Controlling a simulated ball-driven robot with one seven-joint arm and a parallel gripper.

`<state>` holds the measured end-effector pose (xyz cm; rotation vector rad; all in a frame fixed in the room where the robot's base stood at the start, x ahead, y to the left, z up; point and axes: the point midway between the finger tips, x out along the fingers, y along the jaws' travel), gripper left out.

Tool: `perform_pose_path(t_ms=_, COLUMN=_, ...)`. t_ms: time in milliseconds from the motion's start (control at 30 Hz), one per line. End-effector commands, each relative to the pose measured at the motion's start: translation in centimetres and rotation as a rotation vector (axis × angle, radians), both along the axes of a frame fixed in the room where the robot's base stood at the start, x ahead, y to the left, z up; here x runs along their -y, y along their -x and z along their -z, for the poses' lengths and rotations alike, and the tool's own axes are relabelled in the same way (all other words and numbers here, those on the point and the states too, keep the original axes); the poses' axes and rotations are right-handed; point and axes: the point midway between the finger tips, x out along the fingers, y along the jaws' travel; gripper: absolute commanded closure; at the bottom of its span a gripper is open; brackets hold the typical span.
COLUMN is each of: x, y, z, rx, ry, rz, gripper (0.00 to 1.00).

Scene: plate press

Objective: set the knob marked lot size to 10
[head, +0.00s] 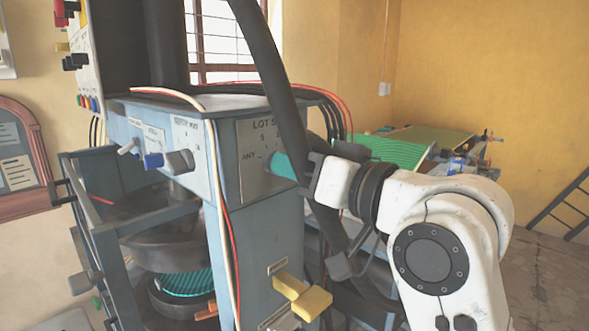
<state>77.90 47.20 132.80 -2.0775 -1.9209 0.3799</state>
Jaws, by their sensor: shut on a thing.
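The lot size plate (263,165) is on the right side face of the grey-blue press. It reads "LOT S…", with "ANY" and a "5" or similar mark visible; the rest is hidden behind my arm. A teal knob (282,166) sticks out from this plate. My gripper (297,171) is at the knob, shut on it, coming from the right. The fingertips are small and partly hidden, and I cannot read where the knob points. I do not see a 10 mark clearly.
Other knobs, one grey (179,161) and one blue (153,160), are on the press's front face. Red and white cables run down the press corner. A green-topped table (415,140) stands behind.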

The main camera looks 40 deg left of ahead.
Motion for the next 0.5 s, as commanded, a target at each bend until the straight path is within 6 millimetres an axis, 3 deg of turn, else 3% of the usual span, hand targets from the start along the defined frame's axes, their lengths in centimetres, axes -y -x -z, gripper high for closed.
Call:
perform_pose_path(t_ms=233, x=-0.01, y=-0.06, z=0.26, rx=-0.003, ry=0.005, rz=0.000, gripper=1.00)
perform_pose_path(t_ms=267, x=0.00, y=-0.05, z=0.26, rx=-0.003, ry=0.005, rz=0.000, gripper=0.83)
perform_pose_path(t_ms=500, x=0.00, y=-0.03, z=0.13, rx=-0.002, ry=0.002, rz=0.000, gripper=0.61)
